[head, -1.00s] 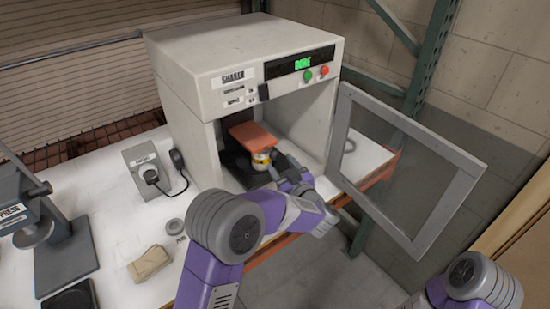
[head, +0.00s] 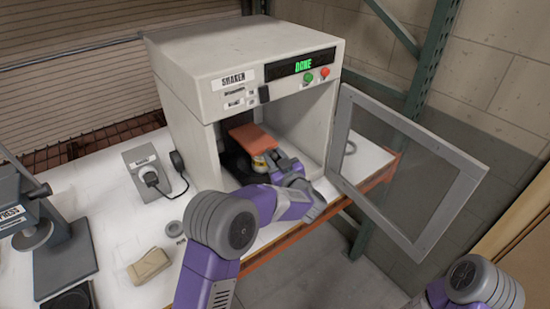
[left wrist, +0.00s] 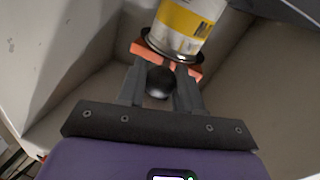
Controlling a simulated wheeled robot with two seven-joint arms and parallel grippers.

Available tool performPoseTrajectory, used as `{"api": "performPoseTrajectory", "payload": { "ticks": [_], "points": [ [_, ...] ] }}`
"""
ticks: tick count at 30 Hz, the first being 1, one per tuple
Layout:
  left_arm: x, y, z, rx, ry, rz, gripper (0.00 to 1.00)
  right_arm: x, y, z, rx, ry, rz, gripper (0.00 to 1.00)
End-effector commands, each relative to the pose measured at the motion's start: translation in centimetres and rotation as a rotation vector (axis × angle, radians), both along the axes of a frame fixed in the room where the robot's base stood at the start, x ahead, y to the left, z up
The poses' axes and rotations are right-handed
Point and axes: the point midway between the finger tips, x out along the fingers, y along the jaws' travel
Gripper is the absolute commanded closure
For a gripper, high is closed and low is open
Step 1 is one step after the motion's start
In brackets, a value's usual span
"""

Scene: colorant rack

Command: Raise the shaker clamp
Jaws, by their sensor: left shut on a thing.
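The shaker (head: 270,62) stands on the bench with its front open and its display reading DONE. Inside it, the clamp's orange plate (head: 254,138) lies over a can with a yellow label (head: 258,163), mostly hidden by my gripper in the head view. My left gripper (head: 275,162) reaches into the chamber just in front of the clamp. In the left wrist view, its fingers are shut around a round black knob (left wrist: 160,82). Beyond the knob are an orange clamp part (left wrist: 192,69) and the can (left wrist: 186,26). My right gripper is out of view.
The shaker's windowed door (head: 405,165) hangs open to the right. A grey power box (head: 146,172) stands left of the shaker, and a press (head: 58,240) is at far left. A tan block (head: 150,266) lies on the bench front.

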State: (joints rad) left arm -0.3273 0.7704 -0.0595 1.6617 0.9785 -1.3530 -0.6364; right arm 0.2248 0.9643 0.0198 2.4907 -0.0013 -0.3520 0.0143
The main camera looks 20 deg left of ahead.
Motion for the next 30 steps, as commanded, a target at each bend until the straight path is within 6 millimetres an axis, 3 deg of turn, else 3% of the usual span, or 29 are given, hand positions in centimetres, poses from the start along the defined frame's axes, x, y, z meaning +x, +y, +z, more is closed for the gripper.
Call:
{"api": "performPoseTrajectory", "payload": {
  "ticks": [2, 11, 24, 30],
  "points": [
    [0.0, 0.0, 0.0, 0.000, 0.000, 0.000, 1.00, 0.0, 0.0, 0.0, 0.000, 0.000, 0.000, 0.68],
    [0.0, 0.0, 0.4, -0.001, -0.001, 0.000, 1.00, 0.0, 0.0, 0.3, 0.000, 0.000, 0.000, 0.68],
    [0.0, 0.0, 7.8, 0.003, -0.015, 0.001, 1.00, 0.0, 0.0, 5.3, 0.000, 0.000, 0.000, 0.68],
    [0.0, 0.1, 8.4, 0.003, -0.016, 0.003, 1.00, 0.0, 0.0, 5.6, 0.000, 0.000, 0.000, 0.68]
  ]
}}
